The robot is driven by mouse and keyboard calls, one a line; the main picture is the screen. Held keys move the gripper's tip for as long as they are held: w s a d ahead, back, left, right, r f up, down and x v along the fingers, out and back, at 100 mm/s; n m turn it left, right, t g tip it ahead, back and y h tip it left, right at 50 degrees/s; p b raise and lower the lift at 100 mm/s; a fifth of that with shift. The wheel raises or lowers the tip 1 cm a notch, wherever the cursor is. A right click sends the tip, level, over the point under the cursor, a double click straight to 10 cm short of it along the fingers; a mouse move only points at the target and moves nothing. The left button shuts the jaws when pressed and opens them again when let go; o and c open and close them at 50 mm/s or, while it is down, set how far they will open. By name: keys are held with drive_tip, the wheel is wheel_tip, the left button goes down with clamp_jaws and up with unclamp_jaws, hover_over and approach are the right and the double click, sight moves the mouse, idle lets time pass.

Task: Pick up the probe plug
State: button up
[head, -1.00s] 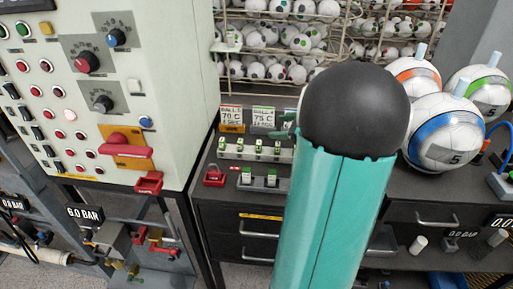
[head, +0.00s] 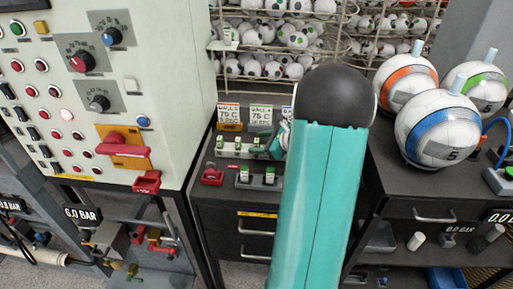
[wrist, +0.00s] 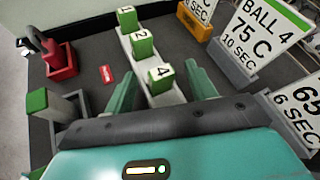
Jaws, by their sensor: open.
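Several green-and-white plugs stand in a row on a white rack (head: 224,154). The wrist view shows plugs marked 1 (wrist: 127,19), 2 (wrist: 142,44) and 4 (wrist: 160,77). Which of them is the probe plug I cannot tell. My gripper (wrist: 160,70) is open, with its teal fingers on either side of the plug marked 4; contact does not show. In the head view my arm hides most of the gripper and the rack's right end.
A red block with a dark ring (wrist: 58,58) and a grey holder with a green-topped plug (wrist: 40,103) are at left. Sign cards (wrist: 262,40) stand close on the right. Balls on the bench (head: 437,132) and a control panel (head: 105,85) flank my arm.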

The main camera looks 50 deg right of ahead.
drive_tip(key=c, duration=1)
drive_tip(key=shift+r, duration=0.1)
wheel_tip(320, 180, up, 9)
drive_tip(key=shift+r, duration=0.15)
clamp_jaws()
drive_tip(key=shift+r, duration=0.2)
